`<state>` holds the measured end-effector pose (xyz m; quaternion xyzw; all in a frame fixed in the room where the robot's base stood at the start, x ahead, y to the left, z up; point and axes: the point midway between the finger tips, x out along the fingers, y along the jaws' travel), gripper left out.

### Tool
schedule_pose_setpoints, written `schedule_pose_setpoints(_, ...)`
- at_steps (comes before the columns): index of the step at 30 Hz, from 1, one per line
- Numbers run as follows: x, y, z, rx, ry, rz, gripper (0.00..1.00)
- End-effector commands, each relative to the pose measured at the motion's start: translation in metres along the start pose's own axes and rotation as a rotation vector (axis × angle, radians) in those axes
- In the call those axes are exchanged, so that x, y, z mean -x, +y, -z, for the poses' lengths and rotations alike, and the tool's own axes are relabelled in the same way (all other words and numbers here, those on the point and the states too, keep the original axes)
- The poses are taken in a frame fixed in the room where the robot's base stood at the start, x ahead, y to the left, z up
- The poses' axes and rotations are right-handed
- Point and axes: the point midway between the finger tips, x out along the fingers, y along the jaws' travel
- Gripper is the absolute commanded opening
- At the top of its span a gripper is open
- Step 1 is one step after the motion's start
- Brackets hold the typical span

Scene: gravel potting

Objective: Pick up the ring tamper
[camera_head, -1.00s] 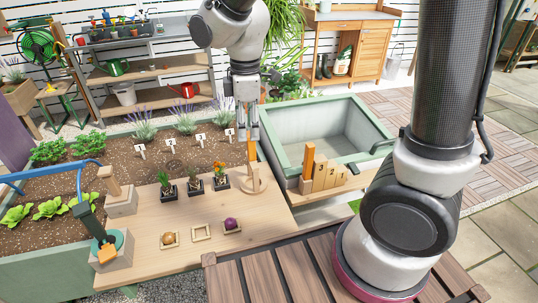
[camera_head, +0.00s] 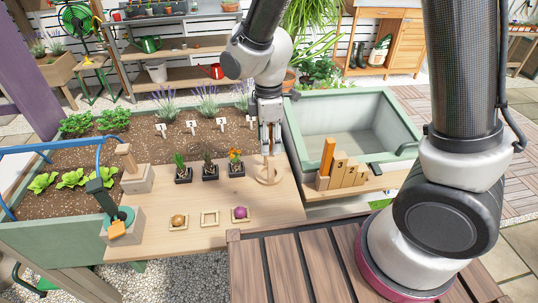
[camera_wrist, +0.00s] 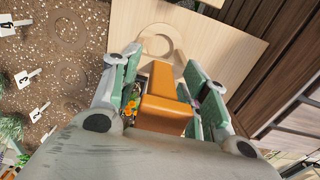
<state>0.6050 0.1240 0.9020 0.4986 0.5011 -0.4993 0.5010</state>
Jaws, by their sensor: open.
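The ring tamper appears to be the wooden piece with a round ring base (camera_head: 268,174) and an upright handle, standing near the table's far right corner. In the wrist view, its orange handle (camera_wrist: 168,95) rises between the fingers, and its ring (camera_wrist: 158,42) shows on the tabletop beyond. My gripper (camera_head: 269,148) is open and points down over the tamper, with a finger on either side of the handle. The fingers hide part of the handle in the head view, and I cannot tell whether they touch it.
Potted plants (camera_head: 209,170) stand just left of the tamper. Square frames (camera_head: 209,218) line the front of the wooden table (camera_head: 165,240). Further left is a wooden-handled tool (camera_head: 126,157) on a block.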

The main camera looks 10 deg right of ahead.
Motion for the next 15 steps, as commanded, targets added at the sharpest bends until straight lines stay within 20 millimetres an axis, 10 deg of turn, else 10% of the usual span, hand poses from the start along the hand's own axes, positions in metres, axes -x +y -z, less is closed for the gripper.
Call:
schedule_pose_setpoints(9, -0.0076, 0.0001, -0.0002, -0.001, 0.001, -0.001, 0.45)
schedule_pose_setpoints(15, -0.0074, 0.0001, -0.0002, -0.001, 0.001, -0.001, 0.08)
